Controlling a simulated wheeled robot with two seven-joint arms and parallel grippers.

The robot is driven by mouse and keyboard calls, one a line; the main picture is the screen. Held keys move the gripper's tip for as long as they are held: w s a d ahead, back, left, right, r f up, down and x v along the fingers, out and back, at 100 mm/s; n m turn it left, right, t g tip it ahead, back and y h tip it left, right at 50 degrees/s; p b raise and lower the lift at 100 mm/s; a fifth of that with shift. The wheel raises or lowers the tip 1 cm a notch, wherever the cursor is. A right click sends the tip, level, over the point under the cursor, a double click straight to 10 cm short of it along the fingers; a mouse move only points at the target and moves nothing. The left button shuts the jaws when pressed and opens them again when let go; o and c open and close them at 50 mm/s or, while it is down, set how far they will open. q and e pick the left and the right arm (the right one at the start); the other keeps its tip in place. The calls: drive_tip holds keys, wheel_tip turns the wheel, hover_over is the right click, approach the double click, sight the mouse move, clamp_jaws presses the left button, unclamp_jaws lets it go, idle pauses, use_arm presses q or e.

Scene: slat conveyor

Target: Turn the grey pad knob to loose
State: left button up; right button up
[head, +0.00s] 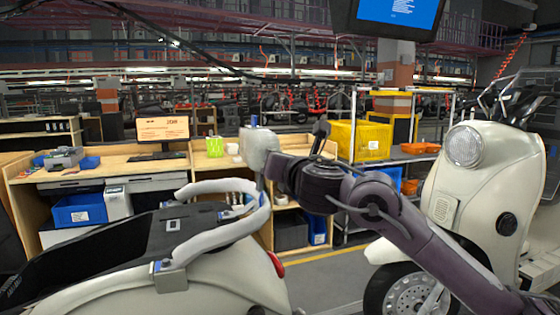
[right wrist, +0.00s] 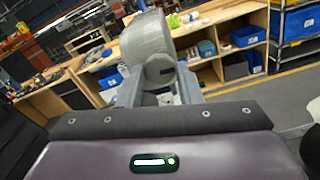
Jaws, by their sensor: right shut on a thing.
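The grey pad (head: 258,146) is a rounded light-grey block above the rear rail of the left scooter, with a small blue piece on top. In the right wrist view the pad (right wrist: 147,42) rises large and rounded just beyond the fingers. My right gripper (head: 273,170) reaches it from the right. In the right wrist view its two fingers (right wrist: 160,92) stand either side of the pad's near base, shut on the knob there. The knob itself is mostly hidden, and its setting cannot be read. My left gripper is out of view.
The left scooter's pale rail (head: 220,238) curves close below the pad. A second cream scooter (head: 470,190) stands at the right. Behind are a wooden bench (head: 130,165) with a monitor, and shelving with a yellow crate (head: 362,140). Open floor lies between the scooters.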

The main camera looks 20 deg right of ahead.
drive_tip(key=shift+f, duration=0.15)
drive_tip(key=o, duration=1)
drive_tip(key=s, duration=0.7)
drive_tip(key=shift+s+d+b, duration=0.1)
drive_tip(key=shift+s+b, duration=0.2)
drive_tip(key=shift+s, duration=0.1)
